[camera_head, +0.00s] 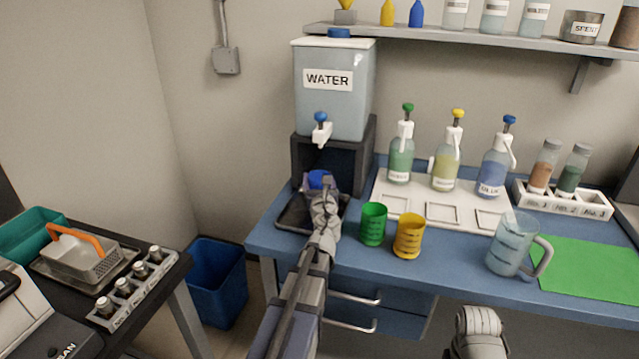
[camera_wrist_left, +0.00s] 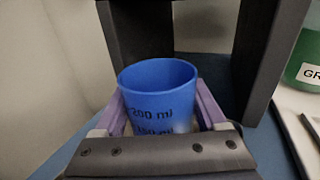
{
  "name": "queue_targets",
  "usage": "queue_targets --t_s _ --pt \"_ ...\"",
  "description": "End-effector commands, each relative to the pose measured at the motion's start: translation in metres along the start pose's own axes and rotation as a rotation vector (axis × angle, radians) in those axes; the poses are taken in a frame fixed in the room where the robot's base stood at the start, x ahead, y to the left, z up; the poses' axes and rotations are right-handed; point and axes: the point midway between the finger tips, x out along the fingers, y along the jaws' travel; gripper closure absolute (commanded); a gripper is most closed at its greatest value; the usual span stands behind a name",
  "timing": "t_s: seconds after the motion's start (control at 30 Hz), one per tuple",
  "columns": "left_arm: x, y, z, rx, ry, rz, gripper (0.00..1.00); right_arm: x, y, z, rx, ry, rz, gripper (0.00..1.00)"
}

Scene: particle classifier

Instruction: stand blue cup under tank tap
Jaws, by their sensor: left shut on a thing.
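The blue cup (camera_head: 318,178) is upright and mostly hidden behind my left gripper (camera_head: 324,190) in the head view. In the left wrist view the blue cup (camera_wrist_left: 158,92) stands between the two purple fingers of my left gripper (camera_wrist_left: 163,115), which is shut on it. The water tank (camera_head: 334,88) sits on a dark stand (camera_head: 366,150). Its white tap with a blue knob (camera_head: 321,130) is above the cup in the head view. I cannot tell whether the cup touches the black tray (camera_head: 292,215). My right gripper (camera_head: 478,335) shows only in part at the bottom edge.
A green cup (camera_head: 373,223) and a yellow cup (camera_head: 409,235) stand right of my left arm. A clear jug (camera_head: 510,243) stands by a green mat (camera_head: 585,268). Several pump bottles stand on a white board (camera_head: 388,197). A blue bin (camera_head: 216,283) is on the floor.

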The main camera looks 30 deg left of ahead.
Motion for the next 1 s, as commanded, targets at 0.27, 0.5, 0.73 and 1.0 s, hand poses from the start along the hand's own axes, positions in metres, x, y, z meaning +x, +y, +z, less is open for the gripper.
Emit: queue_targets --t_s 0.27,0.5,0.73,1.0 --pt "0.0 0.0 -0.003 0.0 0.0 0.0 0.18 0.003 0.0 0.0 0.0 0.0 0.0 0.5" --pt "0.0 0.0 -0.003 0.0 0.0 0.0 0.0 0.003 0.0 0.0 0.0 0.0 0.0 0.5" --pt "0.0 0.0 -0.001 0.0 0.0 0.0 0.0 0.001 0.0 0.0 0.0 0.0 0.0 0.5" --pt "-0.02 0.001 0.0 0.0 0.0 -0.001 0.0 0.0 0.0 0.0 0.0 0.0 0.0 0.5"
